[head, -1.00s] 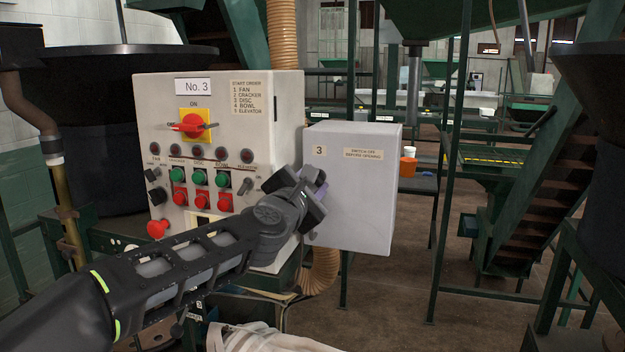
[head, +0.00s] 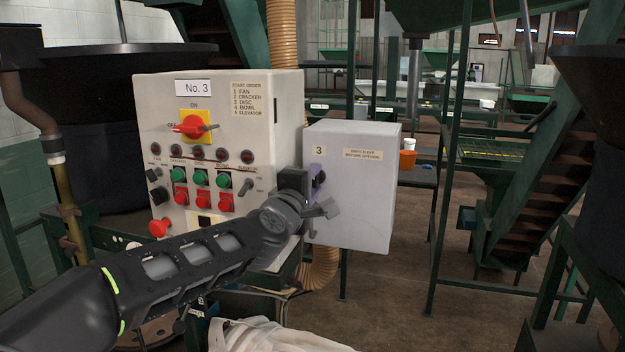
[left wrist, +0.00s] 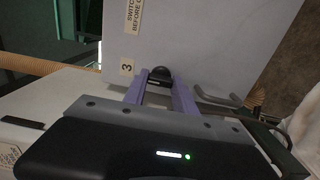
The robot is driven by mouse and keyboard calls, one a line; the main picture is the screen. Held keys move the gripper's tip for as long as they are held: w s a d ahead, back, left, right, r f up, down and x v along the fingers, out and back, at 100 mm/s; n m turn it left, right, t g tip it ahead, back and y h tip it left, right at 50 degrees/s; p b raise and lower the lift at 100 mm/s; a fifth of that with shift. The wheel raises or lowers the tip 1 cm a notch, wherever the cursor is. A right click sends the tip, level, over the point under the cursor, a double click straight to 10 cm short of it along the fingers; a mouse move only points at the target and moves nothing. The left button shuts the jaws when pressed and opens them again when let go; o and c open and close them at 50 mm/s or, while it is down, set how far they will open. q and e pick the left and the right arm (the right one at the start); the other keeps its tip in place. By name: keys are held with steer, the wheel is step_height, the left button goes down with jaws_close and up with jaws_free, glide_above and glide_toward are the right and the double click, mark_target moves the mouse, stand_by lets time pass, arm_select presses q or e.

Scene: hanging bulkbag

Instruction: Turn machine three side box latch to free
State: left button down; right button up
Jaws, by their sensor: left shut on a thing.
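The grey side box (head: 362,195) marked 3 stands to the right of the No. 3 control panel, and its door is shut. Its latch, a small black knob (head: 320,179), is on the box's left part below the 3 label. My left gripper (head: 316,176) is at the latch, with its purple fingers on either side of it. In the left wrist view the black latch (left wrist: 159,75) sits between the purple fingertips, which are shut on it. The latch's exact angle is hard to tell. My right gripper is not in view.
The No. 3 panel (head: 215,105) has a red switch (head: 192,125), buttons and a protruding red stop knob (head: 159,228) close to my left arm. A grey handle (head: 326,209) is below the latch.

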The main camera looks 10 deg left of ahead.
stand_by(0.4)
arm_select(q)
steer(key=c, duration=1)
jaws_free()
steer(key=shift+s, duration=0.1)
steer(key=s+b, duration=0.1)
steer(key=s, duration=0.6)
steer(key=shift+s+a, duration=0.2)
steer(key=shift+s, duration=0.1)
steer(key=shift+m, duration=0.3)
